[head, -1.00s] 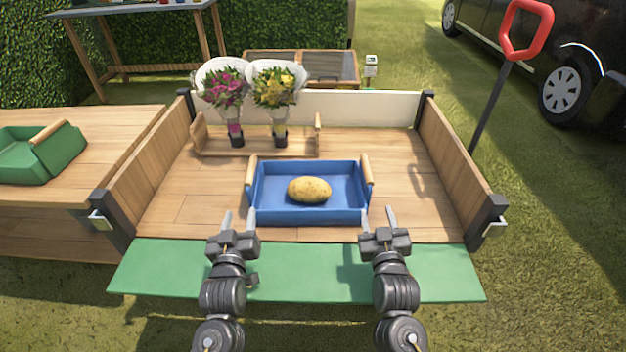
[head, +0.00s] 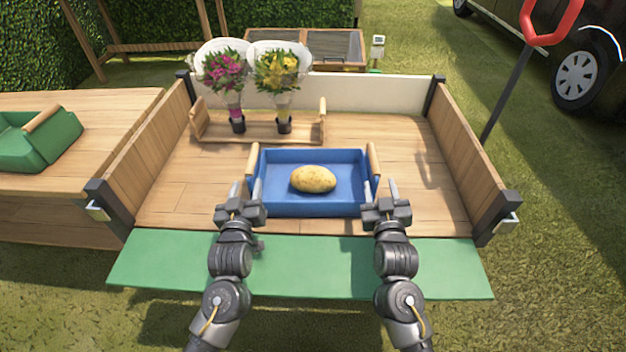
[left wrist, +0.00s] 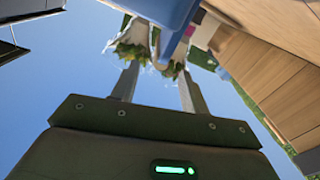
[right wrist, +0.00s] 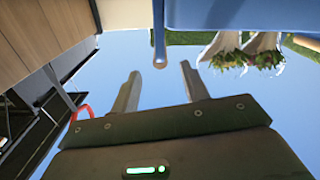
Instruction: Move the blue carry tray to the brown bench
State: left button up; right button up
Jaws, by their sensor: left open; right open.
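The blue carry tray (head: 270,205) sits on the plank floor of a wooden cart bed, with a potato (head: 313,179) in it and a wooden handle at each side. My left gripper (head: 245,190) is open at the tray's left handle. My right gripper (head: 380,190) is open at its right handle. The left wrist view shows the tray (left wrist: 165,10) beyond the open fingers; the right wrist view shows the tray (right wrist: 230,14) and a handle end between the fingertips. Contact cannot be told. A brown wooden bench (head: 110,110) stands left of the cart.
A green tray (head: 50,148) is on the bench's left part; its right part is bare. A wooden carrier (head: 190,128) with two bouquets (head: 226,85) stands behind the blue tray. Side boards (head: 150,160) wall the cart. A green flap (head: 300,268) lies in front.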

aim_at(250, 163)
pick_arm(q)
jog(key=w, duration=0.8)
jog(key=shift+w+a, duration=0.1)
jog(key=shift+w, duration=0.1)
pick_arm(e)
jog(key=w, duration=0.8)
jog(key=shift+w, duration=0.25)
pick_arm(q)
grip_shut()
pick_arm(e)
grip_shut()
pick_arm(q)
jog(key=shift+r, duration=0.1)
